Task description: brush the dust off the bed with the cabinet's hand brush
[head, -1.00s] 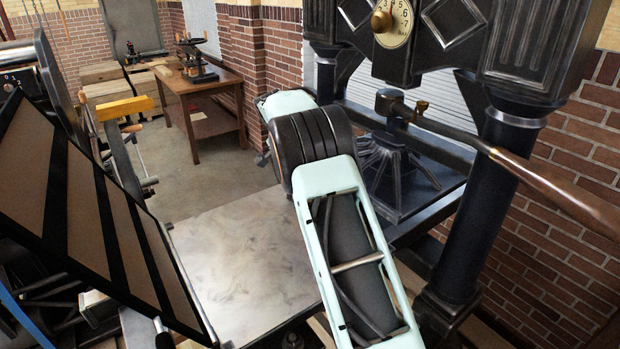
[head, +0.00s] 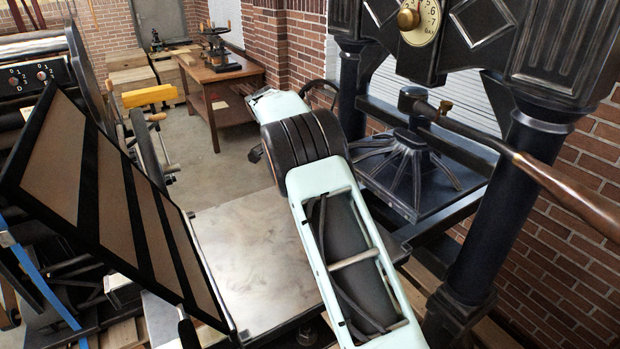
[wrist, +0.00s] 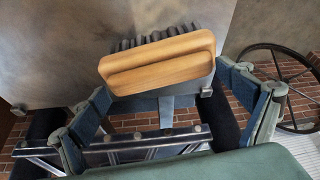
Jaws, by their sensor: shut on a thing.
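The hand brush (wrist: 158,62) has a grooved wooden back and dark bristles. In the wrist view it sits between the fingers of my gripper (wrist: 162,82), which is shut on it. The bed (head: 245,270) is a flat grey plate with faint pale blotches in the head view, partly covered by my arm. It also fills the upper left of the wrist view (wrist: 65,50). The bristles point towards the bed's surface; I cannot tell whether they touch it. In the head view my gripper and the brush are hidden behind my arm.
A black-framed panel with brown strips (head: 105,195) slants up at the bed's left. A large dark press with columns (head: 505,190) and a long wooden-handled lever (head: 570,190) stands at the right. A wooden table (head: 220,85) stands at the back, with open floor before it.

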